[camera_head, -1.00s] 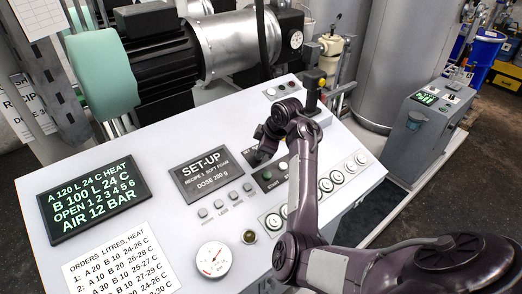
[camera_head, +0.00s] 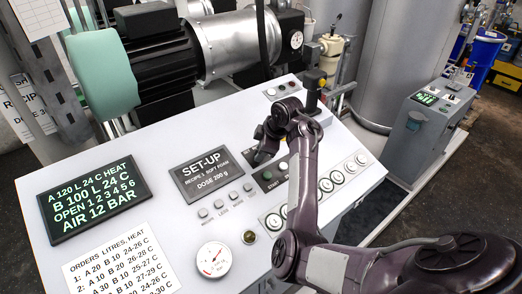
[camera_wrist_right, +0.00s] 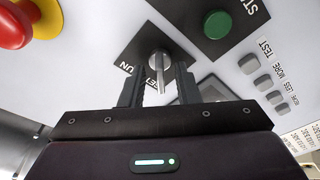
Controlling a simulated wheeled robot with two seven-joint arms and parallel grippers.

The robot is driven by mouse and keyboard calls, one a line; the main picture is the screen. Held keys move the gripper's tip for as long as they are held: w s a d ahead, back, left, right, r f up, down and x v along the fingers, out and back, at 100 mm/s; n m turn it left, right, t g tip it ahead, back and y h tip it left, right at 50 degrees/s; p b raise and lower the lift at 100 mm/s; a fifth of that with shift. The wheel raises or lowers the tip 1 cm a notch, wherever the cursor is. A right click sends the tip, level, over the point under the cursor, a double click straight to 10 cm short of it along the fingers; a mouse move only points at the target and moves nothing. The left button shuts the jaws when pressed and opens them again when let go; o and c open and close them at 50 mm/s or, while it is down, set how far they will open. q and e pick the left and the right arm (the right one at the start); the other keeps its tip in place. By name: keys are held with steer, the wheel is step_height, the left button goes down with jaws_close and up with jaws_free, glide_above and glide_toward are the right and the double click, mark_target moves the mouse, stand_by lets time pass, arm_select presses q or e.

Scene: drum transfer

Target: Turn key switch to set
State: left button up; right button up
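The key switch (camera_wrist_right: 158,60) is a silver knob on a dark square plate with white lettering, partly covered, at its lower edge in the right wrist view. My right gripper (camera_wrist_right: 159,84) has its two dark fingers apart, one on each side below the knob; I cannot tell if either touches it. In the head view my right gripper (camera_head: 262,146) reaches down to the sloped panel and hides the switch. The panel display (camera_head: 205,175) reads SET-UP. My left gripper is not in view.
A green START button (camera_wrist_right: 217,25) and a red mushroom button on yellow (camera_wrist_right: 12,28) flank the switch. Small grey buttons (camera_wrist_right: 262,83) lie to the right. A gauge (camera_head: 214,259) and a green-text screen (camera_head: 95,199) are on the panel (camera_head: 160,226).

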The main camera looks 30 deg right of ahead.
steer(key=b+v, duration=0.2)
steer(key=v, duration=0.5)
steer(key=shift+r, duration=0.35)
